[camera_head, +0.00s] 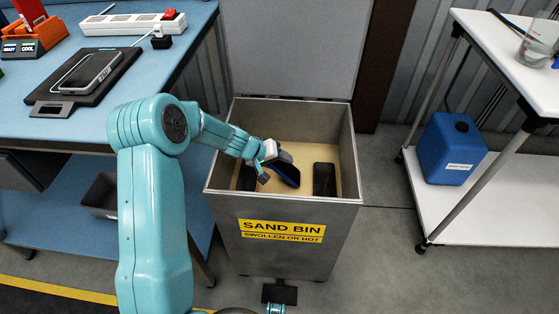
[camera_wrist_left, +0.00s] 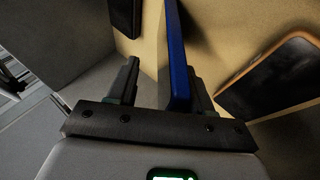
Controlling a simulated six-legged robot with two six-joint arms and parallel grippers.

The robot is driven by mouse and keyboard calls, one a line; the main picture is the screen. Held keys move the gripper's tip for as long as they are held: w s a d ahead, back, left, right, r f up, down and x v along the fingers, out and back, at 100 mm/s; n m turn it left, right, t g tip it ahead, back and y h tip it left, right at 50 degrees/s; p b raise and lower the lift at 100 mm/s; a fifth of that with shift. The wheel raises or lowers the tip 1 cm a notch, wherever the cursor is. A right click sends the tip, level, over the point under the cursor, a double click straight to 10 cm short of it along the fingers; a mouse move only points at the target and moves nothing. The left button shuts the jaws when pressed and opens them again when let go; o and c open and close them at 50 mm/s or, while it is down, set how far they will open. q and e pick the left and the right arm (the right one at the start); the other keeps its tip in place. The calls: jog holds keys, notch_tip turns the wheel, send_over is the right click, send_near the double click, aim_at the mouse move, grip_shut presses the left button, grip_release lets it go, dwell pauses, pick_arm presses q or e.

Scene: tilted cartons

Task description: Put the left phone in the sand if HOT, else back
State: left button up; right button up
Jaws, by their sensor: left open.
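My left gripper (camera_head: 266,176) is inside the sand bin (camera_head: 282,234), its fingers open. A blue phone (camera_head: 287,173) is tilted at the fingers; in the left wrist view the blue phone (camera_wrist_left: 179,62) stands edge-on between them, close to the right finger. I cannot tell whether it touches the sand. One more phone (camera_head: 91,73) lies on a black pad on the blue table. My right gripper is not in view.
An orange stand (camera_head: 30,38) with READY and COOL displays and a white power strip (camera_head: 133,24) are on the blue table (camera_head: 190,50). The bin's lid (camera_head: 290,45) is raised behind it. A white cart (camera_head: 470,215) with a blue canister (camera_head: 450,149) stands right.

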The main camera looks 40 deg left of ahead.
pick_arm(q)
jog(key=s+a+r+p, duration=0.1)
jog(key=s+r+p, duration=0.2)
jog(key=r, duration=0.6)
jog(key=s+a+r+p, duration=0.1)
jog(key=s+r+p, duration=0.3)
jog(key=r, duration=0.6)
jog(key=shift+a+p, duration=0.4)
jog(key=shift+p, duration=0.65)
jog(key=shift+f, duration=0.1)
